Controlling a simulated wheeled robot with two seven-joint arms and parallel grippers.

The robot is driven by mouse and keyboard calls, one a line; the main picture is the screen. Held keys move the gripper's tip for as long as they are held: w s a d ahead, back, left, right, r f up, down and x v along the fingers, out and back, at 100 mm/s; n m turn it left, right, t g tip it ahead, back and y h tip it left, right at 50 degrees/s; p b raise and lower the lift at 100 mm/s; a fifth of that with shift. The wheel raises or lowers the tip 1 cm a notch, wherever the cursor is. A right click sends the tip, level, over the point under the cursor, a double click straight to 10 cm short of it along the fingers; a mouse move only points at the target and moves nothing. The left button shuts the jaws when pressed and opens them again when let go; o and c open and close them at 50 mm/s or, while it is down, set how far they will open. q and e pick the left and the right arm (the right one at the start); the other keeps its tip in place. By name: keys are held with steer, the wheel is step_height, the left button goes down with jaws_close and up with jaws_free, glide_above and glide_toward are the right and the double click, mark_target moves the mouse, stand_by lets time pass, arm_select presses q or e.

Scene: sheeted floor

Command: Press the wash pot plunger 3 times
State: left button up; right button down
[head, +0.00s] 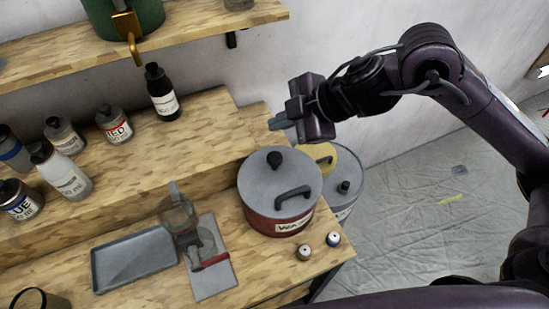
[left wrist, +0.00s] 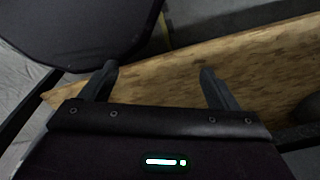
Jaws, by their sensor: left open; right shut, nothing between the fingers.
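The wash pot (head: 268,222) is a red pot with a grey lid and a white label whose visible letters read "WA". It stands upright on the lower wooden bench. A black knob, the plunger (head: 275,160), sits on its lid beside a dark arched handle (head: 293,196). My right gripper (head: 277,123) is shut and empty. It appears above and behind the plunger in the head view, apart from it, with its fingers pointing left. My left gripper (left wrist: 158,82) is open and empty over a wooden surface in the left wrist view; it does not show in the head view.
A grey drum (head: 346,187) with a black knob and a yellow disc stand behind the pot. A grey tray (head: 134,266) and a board with a red-handled tool lie left. Bottles (head: 161,92) line the raised step.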

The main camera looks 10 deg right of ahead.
mark_target(275, 156)
step_height(275, 156, down, 6)
steer(key=b, duration=0.5)
steer(key=shift+f, duration=0.5)
stand_by(1.3)
steer(key=shift+f+b, duration=0.4)
steer(key=shift+f+b, duration=0.9)
steer(key=shift+f, duration=0.35)
stand_by(0.9)
steer(key=shift+r, duration=0.15)
steer(key=shift+r+p, duration=1.5)
steer(key=shift+p, duration=0.25)
